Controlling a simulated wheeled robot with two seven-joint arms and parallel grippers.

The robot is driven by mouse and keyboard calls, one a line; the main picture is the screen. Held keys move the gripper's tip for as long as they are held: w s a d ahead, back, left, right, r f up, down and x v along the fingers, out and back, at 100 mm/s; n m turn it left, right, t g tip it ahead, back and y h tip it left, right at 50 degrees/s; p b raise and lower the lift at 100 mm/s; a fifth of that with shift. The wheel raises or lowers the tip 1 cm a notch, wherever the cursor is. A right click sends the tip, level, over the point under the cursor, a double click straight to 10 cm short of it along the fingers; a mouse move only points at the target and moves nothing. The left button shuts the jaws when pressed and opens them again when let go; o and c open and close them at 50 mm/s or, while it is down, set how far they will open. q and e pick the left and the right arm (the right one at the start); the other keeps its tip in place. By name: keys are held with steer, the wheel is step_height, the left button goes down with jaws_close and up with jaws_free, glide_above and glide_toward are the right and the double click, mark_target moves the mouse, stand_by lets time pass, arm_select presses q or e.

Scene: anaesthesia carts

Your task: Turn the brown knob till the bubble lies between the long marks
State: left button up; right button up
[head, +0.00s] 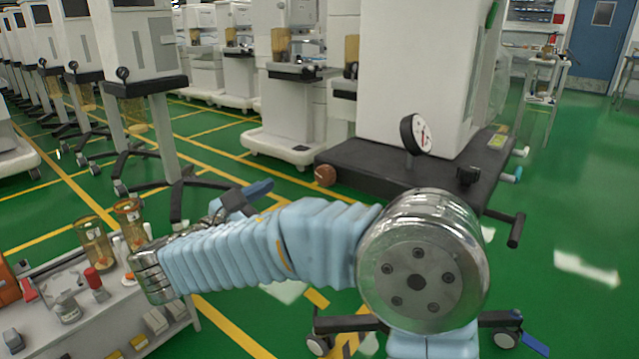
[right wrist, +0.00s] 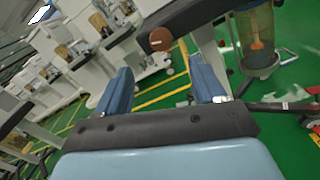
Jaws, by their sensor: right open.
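The brown knob (head: 325,174) is a round ball at the front left corner of a cart's dark shelf. In the right wrist view the brown knob (right wrist: 161,38) lies beyond my fingertips, between their directions, with a gap. My right gripper (head: 257,192) is open and empty, left of the knob, and partly hidden behind my blue-sleeved arm. Its two blue fingers (right wrist: 160,66) are spread apart in the wrist view. A small yellow-green piece (head: 497,141) on the shelf's right side may be the level; bubble and marks are too small to make out. My left gripper is not in view.
A dial gauge (head: 415,134) and a black knob (head: 468,175) stand on the dark shelf (head: 375,165). A bench (head: 105,325) with jars and small parts is at lower left. More carts line the back. Green floor (head: 570,220) is free at right.

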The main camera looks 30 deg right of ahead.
mark_target(322, 177)
steer(key=x, duration=1.2)
steer(key=shift+d+f, duration=0.1)
steer(key=c, duration=1.1)
